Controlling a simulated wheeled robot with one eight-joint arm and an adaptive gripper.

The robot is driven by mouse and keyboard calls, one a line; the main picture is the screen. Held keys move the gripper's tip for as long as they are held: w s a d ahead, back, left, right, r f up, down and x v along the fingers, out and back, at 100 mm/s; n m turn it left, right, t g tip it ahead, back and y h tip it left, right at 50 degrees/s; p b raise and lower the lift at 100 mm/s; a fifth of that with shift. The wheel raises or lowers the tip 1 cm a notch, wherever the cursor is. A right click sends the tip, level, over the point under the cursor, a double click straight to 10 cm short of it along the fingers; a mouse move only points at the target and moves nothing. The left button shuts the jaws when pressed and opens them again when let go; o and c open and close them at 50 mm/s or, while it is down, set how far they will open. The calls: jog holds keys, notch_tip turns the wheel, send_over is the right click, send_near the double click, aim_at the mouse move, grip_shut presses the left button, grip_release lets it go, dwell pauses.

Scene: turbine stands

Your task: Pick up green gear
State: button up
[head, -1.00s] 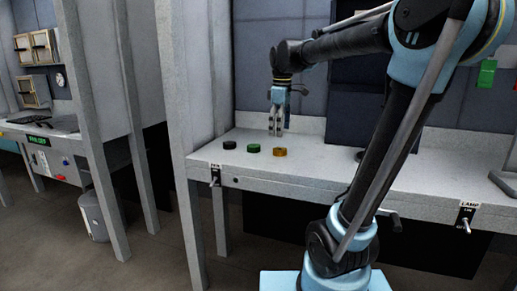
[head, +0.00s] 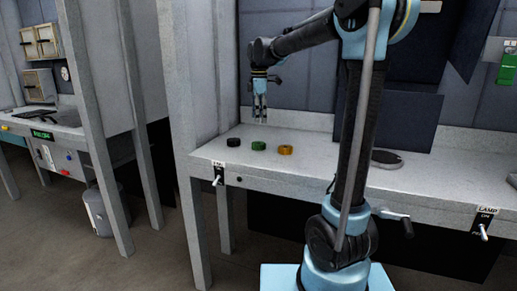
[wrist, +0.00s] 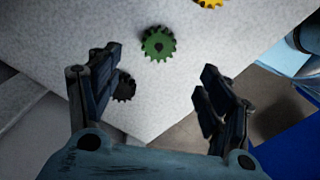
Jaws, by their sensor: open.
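The green gear (head: 258,146) lies flat on the grey bench top between a black gear (head: 233,142) and a yellow-orange gear (head: 286,150). In the wrist view the green gear (wrist: 158,44) shows whole, with a dark centre hole, beyond and between the fingertips. My gripper (head: 260,118) points down above the bench, over the green gear's area and apart from it. In the wrist view my gripper (wrist: 158,75) is open and empty. The black gear (wrist: 124,88) is partly hidden by the left finger, and the yellow gear (wrist: 208,3) is cut by the top edge.
The bench (head: 330,172) has a front edge with a switch (head: 218,174) at left and a lamp switch (head: 485,222) at right. A dark round disc (head: 386,157) lies on it right of my arm. A dark panel (head: 405,118) stands behind. Bench posts rise at left.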

aim_at(259, 143)
notch_tip(259, 143, down, 12)
jog(key=shift+w+a+r, duration=0.1)
jog(key=shift+r, duration=0.1)
dwell(0.4)
jog(key=c, duration=1.6)
